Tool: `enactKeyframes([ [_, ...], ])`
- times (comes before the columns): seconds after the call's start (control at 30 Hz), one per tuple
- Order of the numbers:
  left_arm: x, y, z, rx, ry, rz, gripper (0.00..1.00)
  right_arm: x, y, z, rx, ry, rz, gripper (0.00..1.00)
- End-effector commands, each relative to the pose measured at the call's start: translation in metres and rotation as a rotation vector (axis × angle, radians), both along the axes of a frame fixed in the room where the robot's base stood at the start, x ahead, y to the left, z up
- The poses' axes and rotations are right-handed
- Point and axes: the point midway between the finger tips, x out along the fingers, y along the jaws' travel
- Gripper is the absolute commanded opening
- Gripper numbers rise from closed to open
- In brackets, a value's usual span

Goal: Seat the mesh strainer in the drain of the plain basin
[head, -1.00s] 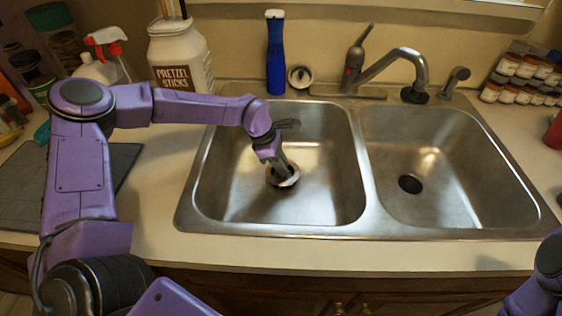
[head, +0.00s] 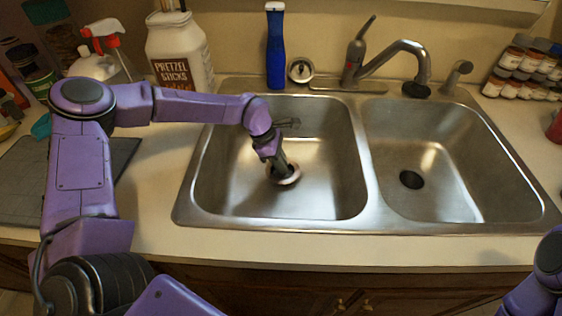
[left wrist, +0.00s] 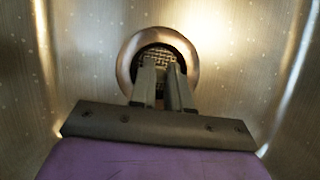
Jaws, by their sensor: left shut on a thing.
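The mesh strainer (left wrist: 160,57) shows in the left wrist view as a small dark mesh disc between and beyond my left fingertips. My left gripper (head: 282,168) reaches down into the left basin (head: 235,190) and is shut on the strainer. The left basin's drain has a pale coppery ring (left wrist: 125,66), which also shows in the head view (head: 293,178). The mesh appears inside this ring, with a dark gap around it. The fingers hide part of the strainer, so I cannot tell whether it rests fully down. My right gripper is out of view.
The right basin (head: 450,195) is empty with a dark drain hole (head: 411,180). Behind the sink stand a faucet (head: 390,57), a blue bottle (head: 275,50) and a round metal stopper-like piece (head: 300,70). A pretzel jar (head: 178,50) stands behind my left arm.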

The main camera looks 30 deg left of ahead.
Motion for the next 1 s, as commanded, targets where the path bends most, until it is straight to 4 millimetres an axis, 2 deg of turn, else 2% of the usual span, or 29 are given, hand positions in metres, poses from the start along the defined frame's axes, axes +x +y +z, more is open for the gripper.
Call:
enactKeyframes([
  [1.0, 0.000, 0.000, -0.021, 0.000, 0.000, 0.000, 0.00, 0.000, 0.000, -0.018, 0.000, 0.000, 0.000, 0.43],
])
